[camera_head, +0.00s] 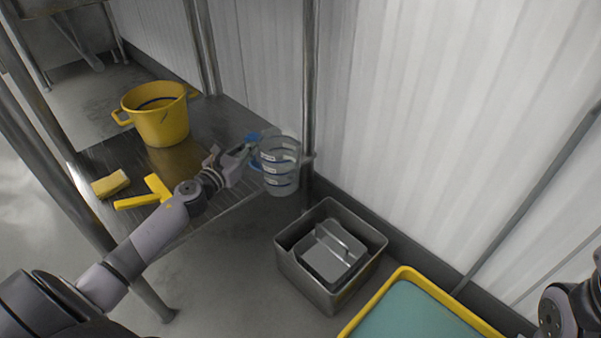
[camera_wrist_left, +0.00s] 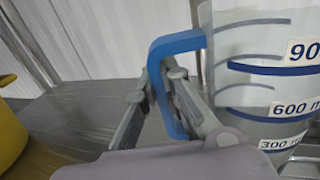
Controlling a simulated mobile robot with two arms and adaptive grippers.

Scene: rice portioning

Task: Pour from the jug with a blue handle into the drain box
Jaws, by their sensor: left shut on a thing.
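The clear jug with a blue handle (camera_head: 280,167) is upright in the head view, beside a metal post at the right end of the shelf. My left gripper (camera_head: 250,147) is shut on its blue handle. The left wrist view shows the jug's markings (camera_wrist_left: 265,90) and my left gripper's fingers (camera_wrist_left: 172,100) around the handle. I cannot tell from the pictures what the jug holds. The drain box (camera_head: 290,262) is a grey metal box on the floor, below and right of the jug, with a smaller metal insert inside. My right gripper is out of view.
A yellow pot (camera_head: 165,125), a yellow sponge (camera_head: 110,184) and a yellow tool (camera_head: 140,200) are on the metal shelf (camera_head: 95,160). A yellow-rimmed teal bin (camera_head: 425,315) stands right of the drain box. A metal post (camera_head: 309,90) rises close behind the jug.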

